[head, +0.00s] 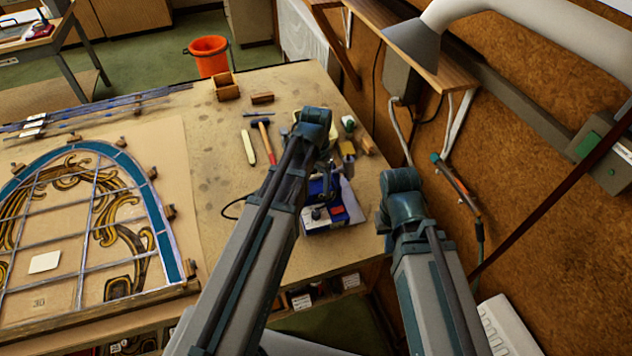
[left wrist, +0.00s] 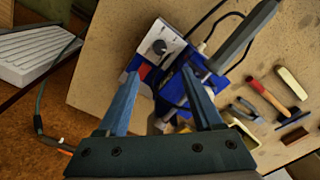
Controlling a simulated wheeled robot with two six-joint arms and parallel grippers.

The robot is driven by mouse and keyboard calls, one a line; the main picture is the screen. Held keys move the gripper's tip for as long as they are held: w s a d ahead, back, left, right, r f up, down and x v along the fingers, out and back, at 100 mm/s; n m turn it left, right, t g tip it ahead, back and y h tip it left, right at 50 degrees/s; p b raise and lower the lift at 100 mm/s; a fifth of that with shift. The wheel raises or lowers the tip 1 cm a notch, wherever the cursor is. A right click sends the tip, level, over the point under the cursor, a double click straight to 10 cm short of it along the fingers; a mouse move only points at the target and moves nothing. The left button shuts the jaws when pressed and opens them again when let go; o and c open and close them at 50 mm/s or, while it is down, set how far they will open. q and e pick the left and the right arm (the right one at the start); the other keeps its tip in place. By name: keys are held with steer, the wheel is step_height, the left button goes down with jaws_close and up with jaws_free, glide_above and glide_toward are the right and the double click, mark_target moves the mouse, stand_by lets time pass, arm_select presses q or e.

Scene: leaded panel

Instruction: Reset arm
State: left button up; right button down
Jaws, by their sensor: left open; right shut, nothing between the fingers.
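My left arm (head: 250,235) reaches in from the bottom over the workbench, its elbow bent above the tools. My left gripper shows in the left wrist view (left wrist: 160,78) with its two blue fingers spread and nothing between them. It points down over a blue box with a white dial panel (left wrist: 158,42); whether a finger touches the box I cannot tell. The same box stands near the bench's right edge in the head view (head: 318,222). My right arm (head: 432,285) is bent beside the bench's right edge; its gripper is hidden.
The leaded arched panel (head: 165,235) lies on the bench's left, with wooden blocks around it. A hammer (head: 265,140) and other small tools lie near my left arm. A grey lamp or duct hood (head: 412,42) and a brown wall (head: 560,220) bound the right side.

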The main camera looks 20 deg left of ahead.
arm_select(q)
steer(key=shift+r, duration=0.1)
arm_select(e)
steer(key=shift+r, duration=0.1)
arm_select(q)
steer(key=s+d+f+y+b, duration=0.1)
steer(key=s+d+f+b, duration=0.9)
steer(key=s+f+b, duration=0.2)
steer(key=shift+s+d, duration=0.35)
steer(key=shift+s, duration=0.9)
arm_select(e)
step_height(320, 180, down, 12)
arm_select(q)
steer(key=shift+f, duration=0.1)
steer(key=shift+a, duration=0.1)
arm_select(e)
steer(key=shift+a, duration=0.1)
